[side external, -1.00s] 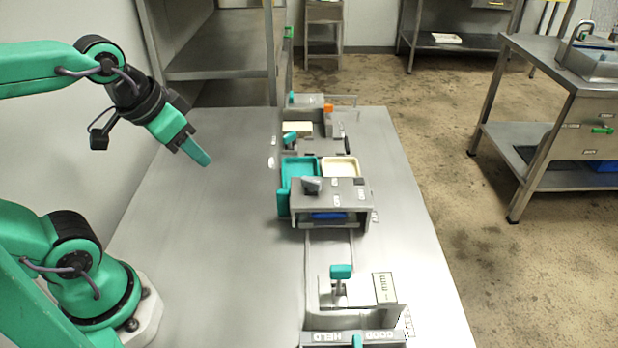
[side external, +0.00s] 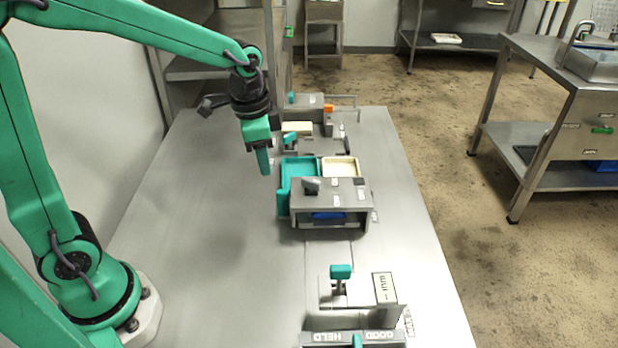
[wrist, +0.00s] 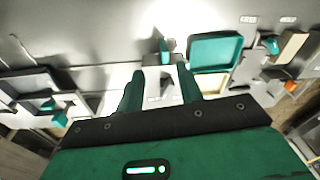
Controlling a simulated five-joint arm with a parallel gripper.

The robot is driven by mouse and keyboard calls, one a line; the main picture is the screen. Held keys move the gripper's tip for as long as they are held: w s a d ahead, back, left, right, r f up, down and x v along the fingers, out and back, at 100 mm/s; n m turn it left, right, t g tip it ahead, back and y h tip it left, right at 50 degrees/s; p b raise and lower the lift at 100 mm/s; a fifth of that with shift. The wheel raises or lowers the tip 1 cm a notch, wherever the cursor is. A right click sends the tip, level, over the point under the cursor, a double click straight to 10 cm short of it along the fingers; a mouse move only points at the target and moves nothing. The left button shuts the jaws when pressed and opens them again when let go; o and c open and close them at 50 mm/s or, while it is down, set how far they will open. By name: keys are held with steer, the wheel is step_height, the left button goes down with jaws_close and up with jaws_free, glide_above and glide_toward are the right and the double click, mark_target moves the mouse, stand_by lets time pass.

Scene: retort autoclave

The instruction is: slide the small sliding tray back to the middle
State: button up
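A teal tray (side external: 297,168) and a cream tray (side external: 341,166) sit side by side behind a grey metal housing (side external: 345,190). I cannot tell which part is the small sliding tray the task names; the teal tray is the likeliest. The housing has a dark knob on top and a blue piece in its front opening. My gripper (side external: 265,161) points down, up and left of the teal tray, apart from it. In the wrist view, its fingers are spread with nothing gripped, and the teal tray (wrist: 215,52) lies right of them. The palm hides part of the bench.
A teal-topped lever (side external: 341,272) and a bin marked HELD and GOOD (side external: 352,336) stand nearer the camera. Another fixture with a teal lever (side external: 289,137) and an orange block (side external: 328,107) stand behind. The bench's left part is clear.

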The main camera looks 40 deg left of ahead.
steer(key=m+g, duration=0.1)
steer(key=m, duration=0.1)
glide_above(282, 191)
step_height(282, 191, down, 6)
steer(key=shift+r, duration=0.15)
steer(key=shift+f, duration=3.85)
steer(key=shift+c, duration=0.5)
jaws_close()
